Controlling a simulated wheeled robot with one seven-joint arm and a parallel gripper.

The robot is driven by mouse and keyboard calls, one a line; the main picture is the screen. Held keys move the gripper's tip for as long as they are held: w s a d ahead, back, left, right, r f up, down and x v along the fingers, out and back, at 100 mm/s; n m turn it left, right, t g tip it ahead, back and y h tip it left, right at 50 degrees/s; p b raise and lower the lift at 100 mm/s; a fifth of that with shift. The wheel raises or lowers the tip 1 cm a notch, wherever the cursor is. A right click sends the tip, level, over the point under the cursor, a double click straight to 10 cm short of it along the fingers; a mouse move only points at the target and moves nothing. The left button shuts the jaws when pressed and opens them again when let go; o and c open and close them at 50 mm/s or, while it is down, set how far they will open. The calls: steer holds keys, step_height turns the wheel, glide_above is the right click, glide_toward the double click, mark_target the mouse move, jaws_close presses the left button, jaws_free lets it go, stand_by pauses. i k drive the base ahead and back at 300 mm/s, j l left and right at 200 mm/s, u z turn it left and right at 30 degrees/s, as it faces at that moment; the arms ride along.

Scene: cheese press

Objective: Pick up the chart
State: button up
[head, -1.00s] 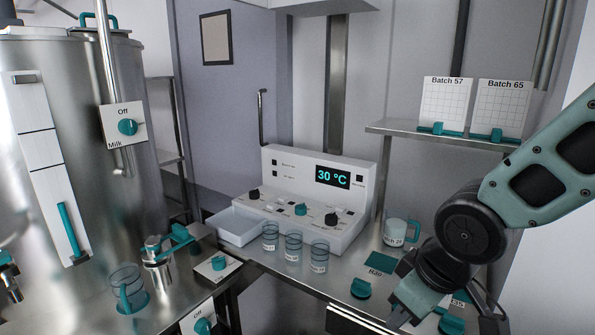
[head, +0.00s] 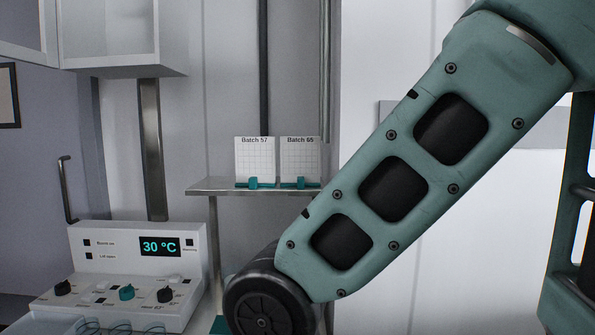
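Two white gridded charts stand upright side by side on a wall shelf (head: 215,187) in the head view. The left chart (head: 255,160) is labelled "Batch 57" and the right chart (head: 299,160) is labelled "Batch 65". Each has a teal clip or holder at its lower edge. My arm crosses the right half of the view and passes in front of the shelf's right end. My gripper is outside the view, so its state and anything in it are hidden.
A white control unit (head: 187,240) reading 30 °C stands at lower left, with knobs on its front. Tops of clear cups show at the bottom edge. An open wall cabinet (head: 120,35) hangs at upper left. Vertical pipes run behind the shelf.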

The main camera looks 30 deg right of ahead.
mark_target(300, 156)
steer(key=i+j, duration=0.8)
steer(key=z, duration=0.4)
steer(key=i+j+z, duration=0.1)
steer(key=z, duration=0.3)
steer(key=j+z, duration=0.15)
steer(key=z, duration=0.2)
steer(key=i+j+z, duration=0.1)
steer(key=z, duration=0.3)
